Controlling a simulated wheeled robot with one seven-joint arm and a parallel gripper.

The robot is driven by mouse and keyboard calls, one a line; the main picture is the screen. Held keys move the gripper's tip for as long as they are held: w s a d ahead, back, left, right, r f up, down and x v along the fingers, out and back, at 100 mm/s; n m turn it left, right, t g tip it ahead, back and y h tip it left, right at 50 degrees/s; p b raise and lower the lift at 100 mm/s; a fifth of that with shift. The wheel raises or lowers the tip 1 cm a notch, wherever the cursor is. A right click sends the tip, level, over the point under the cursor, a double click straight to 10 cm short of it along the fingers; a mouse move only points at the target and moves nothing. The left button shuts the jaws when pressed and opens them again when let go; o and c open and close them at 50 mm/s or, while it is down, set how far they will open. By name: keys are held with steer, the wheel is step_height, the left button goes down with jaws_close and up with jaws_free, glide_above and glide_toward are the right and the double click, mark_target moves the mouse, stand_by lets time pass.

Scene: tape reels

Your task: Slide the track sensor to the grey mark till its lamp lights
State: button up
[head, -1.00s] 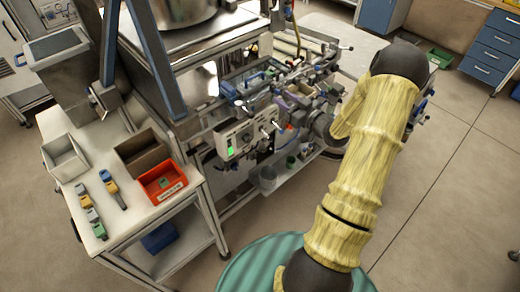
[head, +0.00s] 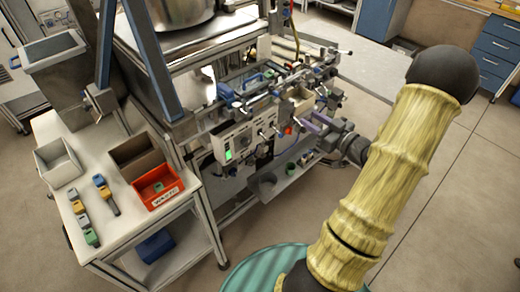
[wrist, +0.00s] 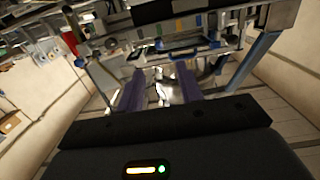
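My gripper (head: 314,124) has purple fingers and is at the front right of the machine's rails (head: 285,82) in the head view. In the wrist view my gripper (wrist: 160,92) shows two purple fingers set apart, with no part clearly held between them. The rails (wrist: 205,52) cross the top of the wrist view, ahead of the fingertips. A blue handle-like part (wrist: 183,55) is on them, near small green and yellow parts. I cannot tell which part is the track sensor. The grey mark and a sensor lamp cannot be made out.
A control box (head: 237,142) with a green lit display is left of my gripper. Knobs and clamps crowd the rails. A side table (head: 95,262) holds a white bin (head: 58,162), a brown bin (head: 135,155) and a red bin (head: 158,188). Floor at right is clear.

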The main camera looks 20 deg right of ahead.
steer(key=w+a+r+m+g+h+p, duration=0.1)
steer(key=w+a+g+h+p, duration=0.2)
steer(key=w+a+g+h, duration=0.25)
steer(key=s+a+r+m+g+p, duration=0.2)
steer(key=s+a+g, duration=0.5)
steer(key=s+a, duration=0.7)
step_height(320, 180, up, 3)
steer(key=shift+a+f+m+p, duration=0.15)
steer(key=shift+a+m+p, duration=0.25)
steer(key=shift+a+p, duration=0.35)
steer(key=shift+h, duration=0.25)
